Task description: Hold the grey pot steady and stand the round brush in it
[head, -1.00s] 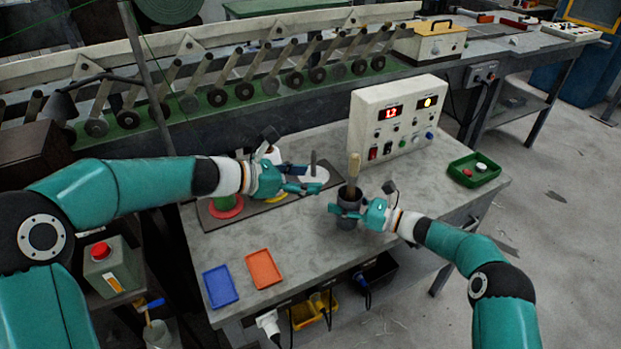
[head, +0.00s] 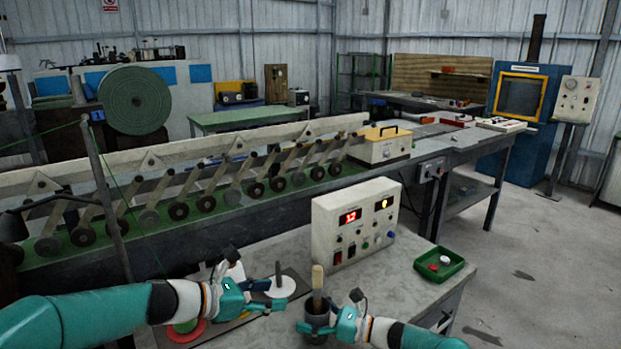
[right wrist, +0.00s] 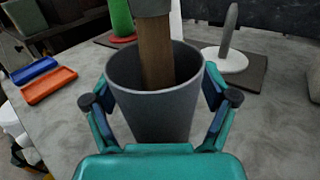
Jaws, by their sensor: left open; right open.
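The grey pot (head: 316,338) stands upright on the grey bench; it fills the middle of the right wrist view (right wrist: 155,112). The round brush (head: 318,291) stands in it, nearly upright, with its pale end up. In the right wrist view its brown handle (right wrist: 157,55) goes down inside the rim, and its top is cut off. My right gripper (head: 322,329) is open with its fingers on either side of the pot; I cannot tell whether they touch it. My left gripper (head: 270,296) is open and empty, just left of the pot and apart from the brush.
A white control box (head: 355,222) stands behind the pot. A white disc with a grey peg (head: 281,286) and a red disc (head: 186,333) lie near my left gripper. A green tray (head: 440,263) is at right. Blue (right wrist: 28,74) and orange (right wrist: 48,86) trays show in the wrist view.

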